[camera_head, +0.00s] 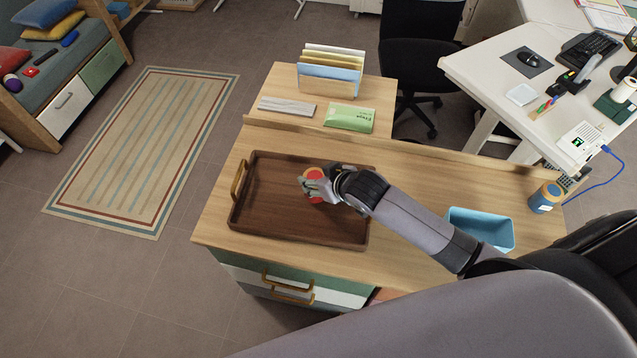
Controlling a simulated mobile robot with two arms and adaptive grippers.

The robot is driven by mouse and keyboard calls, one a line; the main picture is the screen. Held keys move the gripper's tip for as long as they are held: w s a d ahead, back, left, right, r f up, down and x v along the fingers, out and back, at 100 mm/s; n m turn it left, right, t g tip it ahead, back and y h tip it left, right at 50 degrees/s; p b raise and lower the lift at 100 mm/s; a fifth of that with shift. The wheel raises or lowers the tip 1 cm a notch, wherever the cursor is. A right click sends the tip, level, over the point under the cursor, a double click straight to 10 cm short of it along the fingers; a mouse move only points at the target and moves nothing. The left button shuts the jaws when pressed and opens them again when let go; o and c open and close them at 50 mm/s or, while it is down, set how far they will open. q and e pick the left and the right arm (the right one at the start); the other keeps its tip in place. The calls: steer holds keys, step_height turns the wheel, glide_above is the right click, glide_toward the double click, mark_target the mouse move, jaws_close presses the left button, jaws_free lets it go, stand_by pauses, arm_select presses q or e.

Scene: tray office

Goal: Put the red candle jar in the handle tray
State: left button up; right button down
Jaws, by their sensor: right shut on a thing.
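The handle tray (290,233) is dark brown wood with a raised rim and a brass handle at its left end; it lies on the wooden cabinet top. The red candle jar (313,172) shows between the fingers of my right gripper (314,186). That gripper is shut on the jar, over the right half of the tray. My fingers cover part of the jar, and I cannot tell whether its base touches the tray floor. My forearm hides the tray's right end. My left gripper is not in view.
A light blue bin (481,228) and a blue jar with an orange lid (545,197) stand to the right. A file holder (330,72), a grey slab (287,106) and a green packet (349,117) lie behind a low ledge. The tray's left half is empty.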

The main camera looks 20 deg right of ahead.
steer(key=shift+f, duration=1.45)
steer(key=shift+f, duration=0.15)
steer(key=c, duration=0.7)
jaws_free()
steer(key=shift+c, duration=0.2)
steer(key=v, duration=1.2)
steer(key=shift+b, duration=0.3)
